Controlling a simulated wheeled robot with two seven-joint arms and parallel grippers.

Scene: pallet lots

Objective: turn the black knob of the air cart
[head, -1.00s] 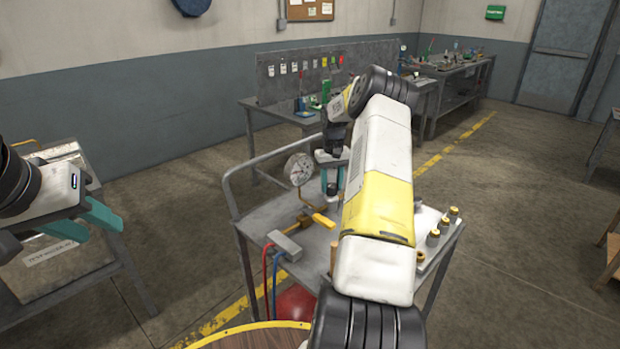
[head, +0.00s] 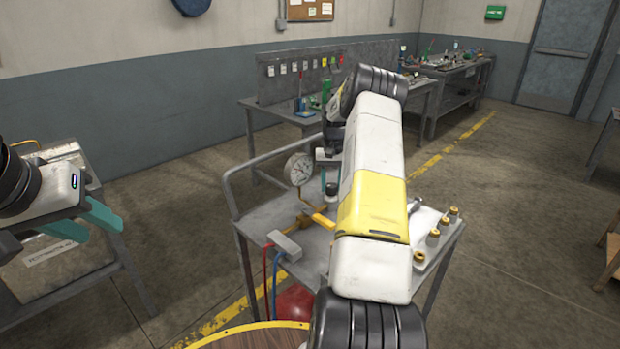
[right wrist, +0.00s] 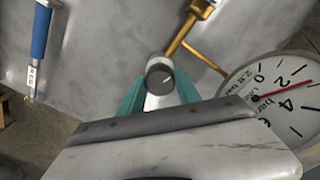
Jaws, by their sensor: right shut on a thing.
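The air cart (head: 285,222) is a grey wheeled cart ahead of me with a round pressure gauge (head: 299,169) and brass pipework. Its black knob (right wrist: 159,76) shows in the right wrist view between the two teal fingertips of my right gripper (right wrist: 160,92), with a white mark on its face. My right gripper is shut on the knob. In the head view the knob (head: 331,189) is a small dark shape beside the gauge, and my right arm hides most of that gripper. My left gripper (head: 84,221) is open and empty at the left, apart from the cart.
The gauge (right wrist: 282,98) is close to the right gripper in the right wrist view; its red needle shows. A yellow-handled lever (head: 322,220) and several brass-topped fittings (head: 433,238) are on the cart. A metal stand (head: 60,270) is at the left. Workbenches stand behind.

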